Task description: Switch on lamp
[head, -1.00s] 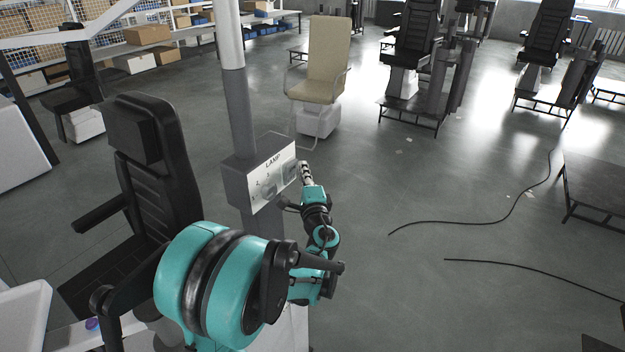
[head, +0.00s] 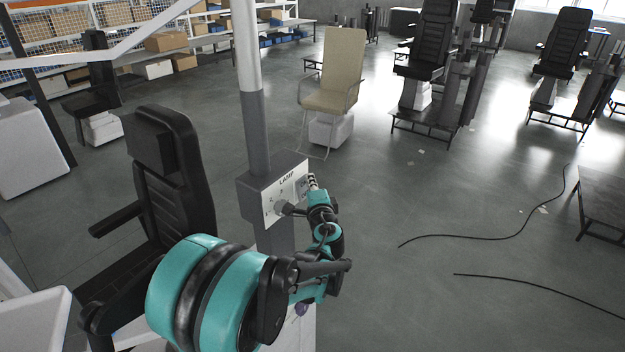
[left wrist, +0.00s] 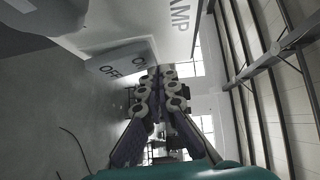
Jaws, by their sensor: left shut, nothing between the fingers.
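The grey lamp control box (head: 257,185) is fixed to an upright post. Its white face reads LAMP and has a dial knob (head: 285,208). A grey rocker switch (head: 302,186) sits at the face's right side, partly hidden by my gripper. In the left wrist view the switch (left wrist: 118,62) shows ON and OFF lettering, with ON nearer the fingers. My left gripper (head: 312,181) is shut and empty, its fingertips close beside the switch. I cannot tell whether they touch it. In the left wrist view its fingers (left wrist: 158,72) point toward the face. My right gripper is not in view.
A black armchair (head: 165,185) stands left of the post, and a beige chair (head: 333,75) stands behind it. Black cables (head: 490,238) lie on the floor at right. A dark low platform (head: 605,205) is at the right edge. The floor between is mostly clear.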

